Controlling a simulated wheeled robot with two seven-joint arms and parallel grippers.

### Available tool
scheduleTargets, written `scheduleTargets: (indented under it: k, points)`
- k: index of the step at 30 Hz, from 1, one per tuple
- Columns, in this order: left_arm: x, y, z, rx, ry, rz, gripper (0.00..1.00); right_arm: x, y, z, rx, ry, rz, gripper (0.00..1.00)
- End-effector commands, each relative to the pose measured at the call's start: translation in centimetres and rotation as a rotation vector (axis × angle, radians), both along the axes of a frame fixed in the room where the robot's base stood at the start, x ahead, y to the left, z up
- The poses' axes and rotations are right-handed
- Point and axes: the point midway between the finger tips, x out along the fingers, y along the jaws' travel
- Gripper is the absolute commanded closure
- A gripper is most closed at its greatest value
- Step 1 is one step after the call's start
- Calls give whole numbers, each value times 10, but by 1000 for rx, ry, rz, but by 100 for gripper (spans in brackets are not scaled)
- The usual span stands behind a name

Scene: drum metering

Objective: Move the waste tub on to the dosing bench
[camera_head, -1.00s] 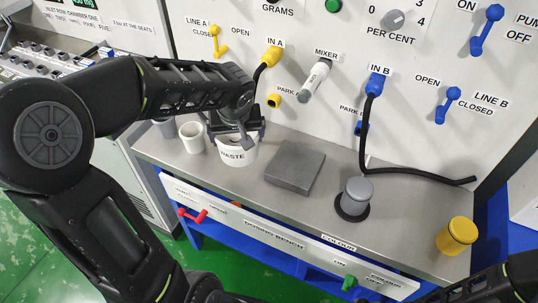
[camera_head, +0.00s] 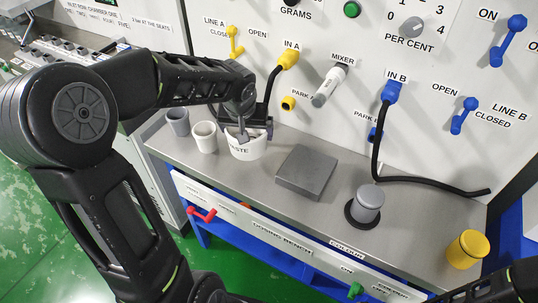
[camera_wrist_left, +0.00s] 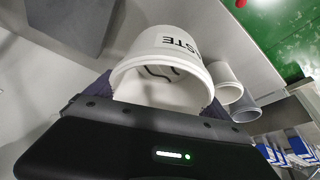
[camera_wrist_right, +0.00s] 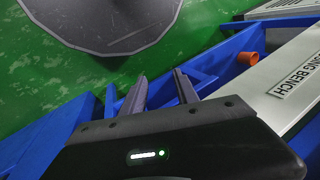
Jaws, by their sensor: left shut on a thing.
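The waste tub (camera_head: 249,152) is white, with WASTE on its side. It is at the back left of the steel dosing bench (camera_head: 235,186). In the left wrist view the tub (camera_wrist_left: 175,52) is close up, its open mouth towards the camera. My left gripper (camera_head: 245,132) is shut on the tub, with a dark finger on either side of it. I cannot tell whether the tub's base touches the bench top. My right gripper (camera_wrist_right: 160,92) is open and empty, its fingers apart, beside the blue bench frame.
A white cup (camera_head: 204,138) and a grey cup (camera_head: 178,122) stand left of the tub. A grey block (camera_head: 305,171) lies to its right. Farther right are a grey jar (camera_head: 367,203), a black hose (camera_head: 430,183) and a yellow jar (camera_head: 466,249). The front middle of the bench is clear.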

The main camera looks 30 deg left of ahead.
Motion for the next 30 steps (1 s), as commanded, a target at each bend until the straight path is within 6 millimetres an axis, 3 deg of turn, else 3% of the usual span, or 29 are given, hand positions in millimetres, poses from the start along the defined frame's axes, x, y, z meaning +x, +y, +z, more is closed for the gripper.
scheduleTargets:
  k: [5, 16, 24, 30]
  points:
    - [0, 0, -29, 0, 2, 0, 55, 0, 0, -1, 0, 0, 0, 64]
    - [0, 0, -34, 1, -1, 1, 55, 0, 0, -1, 0, 0, 0, 64]
    - [0, 0, -68, -1, 2, 0, 55, 0, 0, -4, 0, 0, 0, 64]
    - [0, 0, -70, 0, -1, 2, 55, 0, 0, -4, 0, 0, 0, 64]
